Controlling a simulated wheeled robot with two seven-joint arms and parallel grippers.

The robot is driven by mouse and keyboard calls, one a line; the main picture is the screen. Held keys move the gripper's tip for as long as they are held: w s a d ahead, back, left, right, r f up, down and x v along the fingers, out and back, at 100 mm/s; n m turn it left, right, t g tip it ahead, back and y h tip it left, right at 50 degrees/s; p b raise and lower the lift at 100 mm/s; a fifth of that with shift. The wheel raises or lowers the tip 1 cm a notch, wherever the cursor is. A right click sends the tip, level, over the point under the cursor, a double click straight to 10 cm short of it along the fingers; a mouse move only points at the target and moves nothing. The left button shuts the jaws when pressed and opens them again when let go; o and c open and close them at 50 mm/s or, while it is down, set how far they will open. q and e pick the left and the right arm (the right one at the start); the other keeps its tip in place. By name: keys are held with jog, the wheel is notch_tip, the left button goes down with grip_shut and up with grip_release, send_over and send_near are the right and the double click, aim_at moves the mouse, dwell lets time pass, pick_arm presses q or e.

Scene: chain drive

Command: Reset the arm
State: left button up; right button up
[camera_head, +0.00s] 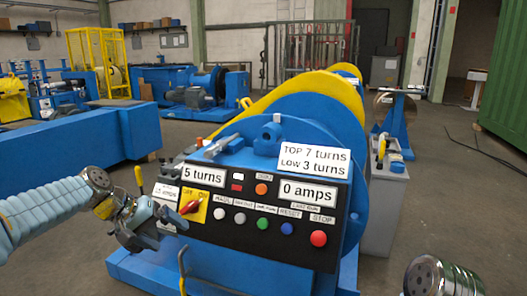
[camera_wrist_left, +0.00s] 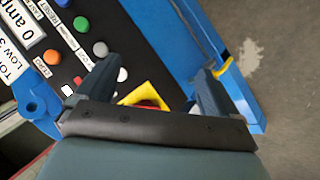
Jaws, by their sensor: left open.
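My left arm (camera_head: 45,212) reaches in from the left in the head view. Its gripper (camera_head: 158,230) is at the lower left of the black control panel (camera_head: 260,258), close to the red switch (camera_head: 189,207) on its yellow plate. In the left wrist view the gripper (camera_wrist_left: 156,82) has its two fingers spread apart with nothing held between them. The yellow plate (camera_wrist_left: 150,97) shows beyond and between the fingers, partly hidden by the gripper's palm. A metal part of my right arm (camera_head: 440,277) shows at the bottom right; its gripper is out of view.
The panel carries several coloured buttons, including a red one (camera_head: 318,238), and white labels reading "5 turns" and "0 amps". The blue machine (camera_head: 330,110) stands directly ahead. A long blue block (camera_head: 70,145) lies left. Grey floor is open at the right (camera_head: 455,190).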

pick_arm(q)
jog(key=s+d+f+g+y, duration=0.1)
jog(key=s+d+f, duration=0.15)
jog(key=f, duration=1.05)
jog(key=s+d+f+g+y, duration=0.1)
jog(key=d+f, duration=0.3)
jog(key=f, duration=1)
jog(key=s+d+f+g, duration=0.1)
jog(key=s+d+f, duration=0.2)
jog(key=s+f, duration=0.5)
jog(key=s+d+f+m, duration=0.1)
jog(key=s+d+f, duration=0.2)
jog(key=s+f, duration=0.6)
jog(key=s, duration=0.5)
jog(key=shift+s+d+g+y, duration=0.25)
jog(key=shift+d+g+y, duration=0.05)
jog(key=shift+d+g, duration=0.1)
